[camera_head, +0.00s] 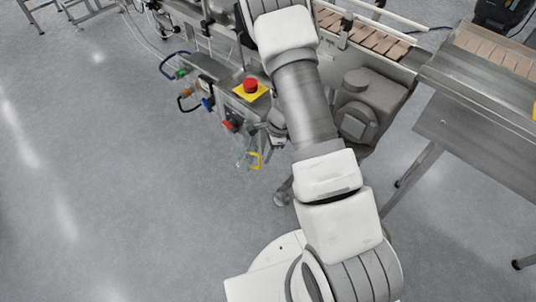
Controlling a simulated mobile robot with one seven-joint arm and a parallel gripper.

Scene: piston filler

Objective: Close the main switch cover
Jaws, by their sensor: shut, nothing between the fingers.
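The main switch (230,125) is a red knob on the front of the grey machine. A clear cover (243,152) with a yellow handle (256,160) hangs below and right of the knob. It stands out from the machine and looks open. My gripper (270,131) is small and partly hidden behind my arm. It is shut and empty, just right of the switch and above the yellow handle. I cannot tell whether it touches the cover.
A red emergency button (250,86) on a yellow plate sits above the switch. Cable loops (185,98) stick out at left. A grey motor housing (362,105) is right of my arm, and a metal table (480,130) stands farther right. The floor at left is clear.

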